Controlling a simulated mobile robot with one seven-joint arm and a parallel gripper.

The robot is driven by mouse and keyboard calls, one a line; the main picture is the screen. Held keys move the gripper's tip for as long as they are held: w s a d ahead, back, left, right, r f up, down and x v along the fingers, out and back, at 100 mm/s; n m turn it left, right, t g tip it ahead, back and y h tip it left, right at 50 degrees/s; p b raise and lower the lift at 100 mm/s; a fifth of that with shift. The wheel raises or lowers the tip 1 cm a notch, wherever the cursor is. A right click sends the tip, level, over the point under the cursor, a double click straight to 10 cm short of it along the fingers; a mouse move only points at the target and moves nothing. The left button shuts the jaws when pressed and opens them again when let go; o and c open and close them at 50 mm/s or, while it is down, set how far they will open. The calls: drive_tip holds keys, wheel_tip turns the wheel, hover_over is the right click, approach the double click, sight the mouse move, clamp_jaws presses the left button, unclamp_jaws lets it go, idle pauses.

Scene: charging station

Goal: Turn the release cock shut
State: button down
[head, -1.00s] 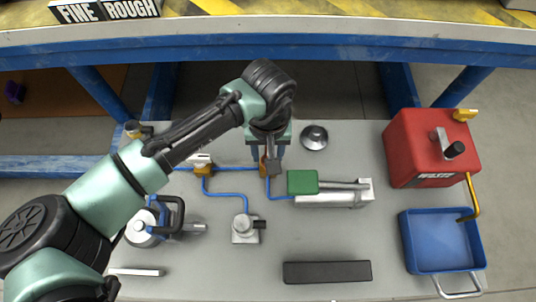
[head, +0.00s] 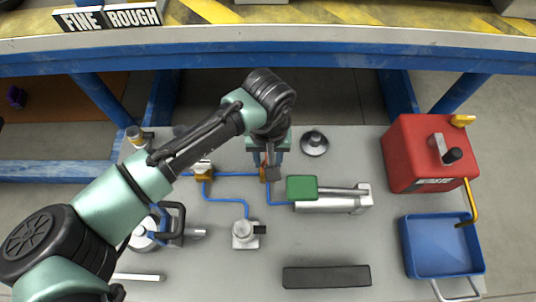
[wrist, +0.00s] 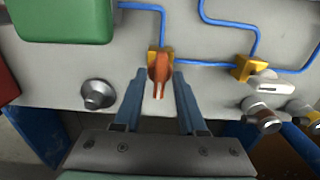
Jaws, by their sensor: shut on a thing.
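The release cock, a small brass valve block (head: 263,175) on the blue tubing, sits near the middle of the grey board. In the wrist view its orange-red lever (wrist: 159,74) points down the picture, toward my gripper. My gripper (wrist: 159,73) has one blue-grey finger on each side of the lever and is shut on it; the exact contact is hard to see. In the head view my gripper (head: 268,160) is over the valve and partly hides the lever.
A second brass valve (head: 203,172) with a white handle stands left. A green-topped pump (head: 302,188) is close on the right, and a grey knob (head: 314,143) behind it. A red waste can (head: 420,150) and blue tray (head: 440,245) stand far right.

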drive_tip(key=r+p, duration=0.1)
drive_tip(key=p, duration=0.3)
drive_tip(key=shift+s+d, duration=0.1)
drive_tip(key=m+p, duration=0.1)
drive_tip(key=p, duration=0.4)
drive_tip(key=m+p, duration=0.2)
drive_tip(key=p, duration=0.5)
drive_tip(key=shift+f, duration=0.2)
drive_tip(key=m+p, duration=0.1)
drive_tip(key=p, duration=0.2)
drive_tip(key=shift+f, duration=0.1)
drive_tip(key=shift+m+p, duration=0.4)
drive_tip(key=shift+p, duration=0.25)
drive_tip(key=m+p, duration=0.1)
drive_tip(key=m, duration=0.1)
drive_tip(key=shift+f+m+p, duration=0.2)
drive_tip(key=shift+m+p, duration=0.15)
drive_tip(key=shift+m, duration=0.05)
drive_tip(key=m, duration=0.3)
drive_tip(key=shift+m+p, duration=0.35)
drive_tip(key=shift+m, duration=0.05)
drive_tip(key=m, duration=0.6)
drive_tip(key=shift+p, duration=0.35)
drive_tip(key=shift+m, duration=0.3)
